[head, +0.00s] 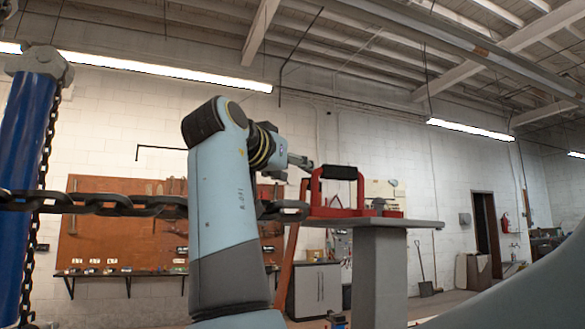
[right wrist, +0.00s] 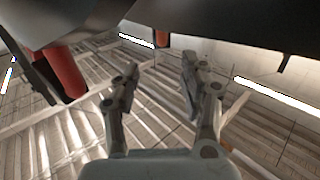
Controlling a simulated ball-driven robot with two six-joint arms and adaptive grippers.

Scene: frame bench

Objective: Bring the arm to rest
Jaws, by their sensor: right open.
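My right arm rises in the middle of the head view, bends at the top and reaches to the right. Its gripper (head: 302,163) is small there, just left of a red frame with a dark top handle (head: 340,173). In the right wrist view the two fingers of the right gripper (right wrist: 158,78) stand apart with nothing between them. Past them the ceiling shows, and a red post (right wrist: 65,73) under a dark slab (right wrist: 220,30) is to the upper left. My left gripper is in neither view.
The red frame stands on a grey bench top (head: 385,222) on a thick column. A heavy chain (head: 110,204) runs across at left from near a blue post (head: 22,180), passing the arm. A tool board (head: 125,220) hangs on the back wall.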

